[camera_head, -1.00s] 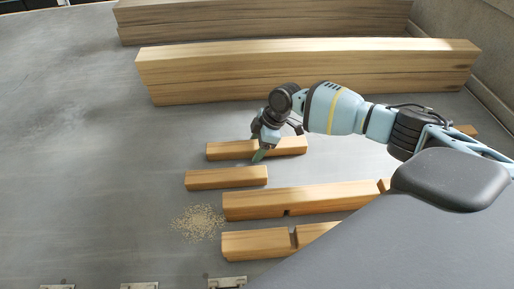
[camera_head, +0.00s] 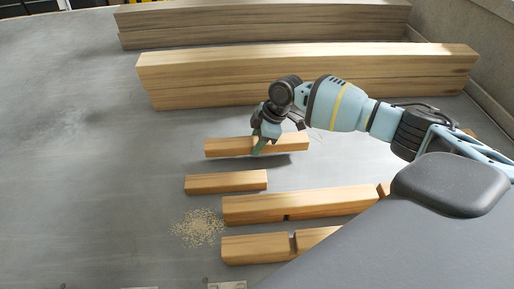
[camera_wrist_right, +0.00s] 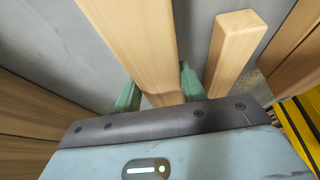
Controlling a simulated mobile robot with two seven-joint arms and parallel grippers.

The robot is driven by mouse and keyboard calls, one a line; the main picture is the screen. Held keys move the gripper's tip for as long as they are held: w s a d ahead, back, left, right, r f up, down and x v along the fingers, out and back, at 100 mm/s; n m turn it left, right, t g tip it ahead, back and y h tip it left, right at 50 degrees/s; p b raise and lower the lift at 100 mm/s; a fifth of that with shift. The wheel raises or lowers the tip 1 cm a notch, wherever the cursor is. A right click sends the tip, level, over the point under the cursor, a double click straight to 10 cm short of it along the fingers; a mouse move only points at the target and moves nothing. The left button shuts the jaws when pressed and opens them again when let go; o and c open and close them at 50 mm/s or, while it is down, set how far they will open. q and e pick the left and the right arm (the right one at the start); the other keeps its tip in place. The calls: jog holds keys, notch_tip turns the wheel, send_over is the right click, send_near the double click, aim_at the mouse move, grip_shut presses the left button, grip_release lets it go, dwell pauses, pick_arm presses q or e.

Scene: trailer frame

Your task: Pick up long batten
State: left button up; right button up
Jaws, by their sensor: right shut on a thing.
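The long batten (camera_head: 226,147) is a straight light-wood bar in the middle of the head view. My right gripper (camera_head: 259,147) is shut on it near its middle, and a shadow under the batten shows it a little above the grey floor. In the right wrist view the batten (camera_wrist_right: 137,45) runs between the two green fingers. A shorter batten (camera_head: 225,182) lies on the floor just in front, and it also shows beside the gripper in the wrist view (camera_wrist_right: 233,45). My left gripper is in neither view.
Two notched beams (camera_head: 260,208) (camera_head: 255,248) lie nearer, with sawdust (camera_head: 198,228) to their left. Large stacked beams (camera_head: 300,75) lie behind, with another stack (camera_head: 260,20) farther back. The floor (camera_head: 80,150) at the left is clear.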

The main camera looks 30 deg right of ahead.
aim_at(256, 141)
notch_tip(256, 141, up, 6)
jog(key=shift+r, duration=0.15)
jog(key=shift+a, duration=0.1)
